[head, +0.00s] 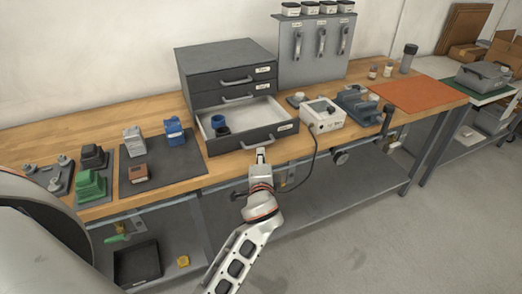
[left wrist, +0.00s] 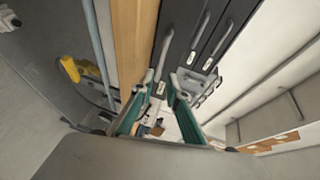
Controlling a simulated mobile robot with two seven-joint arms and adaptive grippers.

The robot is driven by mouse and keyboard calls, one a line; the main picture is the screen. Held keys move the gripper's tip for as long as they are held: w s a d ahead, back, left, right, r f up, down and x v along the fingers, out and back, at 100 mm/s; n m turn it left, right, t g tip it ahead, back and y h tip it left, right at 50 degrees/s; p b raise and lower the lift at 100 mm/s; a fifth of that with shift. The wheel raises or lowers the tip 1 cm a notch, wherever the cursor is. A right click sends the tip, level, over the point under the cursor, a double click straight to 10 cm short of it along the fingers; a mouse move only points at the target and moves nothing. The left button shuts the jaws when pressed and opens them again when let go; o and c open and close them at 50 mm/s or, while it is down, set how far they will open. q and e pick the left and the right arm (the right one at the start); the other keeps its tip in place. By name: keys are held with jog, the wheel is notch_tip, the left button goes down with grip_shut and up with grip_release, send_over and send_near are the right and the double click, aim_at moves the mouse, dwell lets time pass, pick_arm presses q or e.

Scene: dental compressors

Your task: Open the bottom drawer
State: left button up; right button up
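A dark grey drawer cabinet (head: 225,68) stands on the wooden bench. Its bottom drawer (head: 225,145) is pulled out, and its light interior shows a blue ring-shaped part and a dark part. The drawers above are shut. The bottom drawer's bar handle (head: 257,143) is on its front. My left gripper (head: 261,153) is right in front of that drawer front, by the handle. In the left wrist view its teal-padded fingers (left wrist: 163,82) stand apart near the handle (left wrist: 163,58); whether they touch it I cannot tell. My right gripper is not in view.
On the bench (head: 50,135), a dark mat (head: 165,165) with several small parts lies to the left. A white device (head: 322,115) with a cable stands right of the drawer, and an orange mat (head: 418,95) lies farther right. A lower shelf (head: 330,190) runs below.

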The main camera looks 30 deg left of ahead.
pick_arm(q)
jog(key=shift+v, duration=2.25)
jog(key=s+d+f+n+g+h, duration=0.1)
jog(key=s+d+f+h, duration=0.2)
jog(key=f, duration=0.4)
jog(key=s+d+f+n+h, duration=0.1)
jog(key=s+f+h, duration=0.1)
jog(key=s+f, duration=0.45)
jog(key=s+d+f+n+g+h, duration=0.1)
jog(key=s+f+n+h, duration=0.1)
jog(key=s+f, duration=0.2)
jog(key=s+d+f+n+g+h, duration=0.1)
jog(key=s+f+n+h, duration=0.2)
jog(key=s, duration=0.6)
notch_tip(320, 180, down, 2)
jog(key=shift+s+d+f, duration=0.15)
jog(key=shift+s+d, duration=0.2)
jog(key=shift+d, duration=0.05)
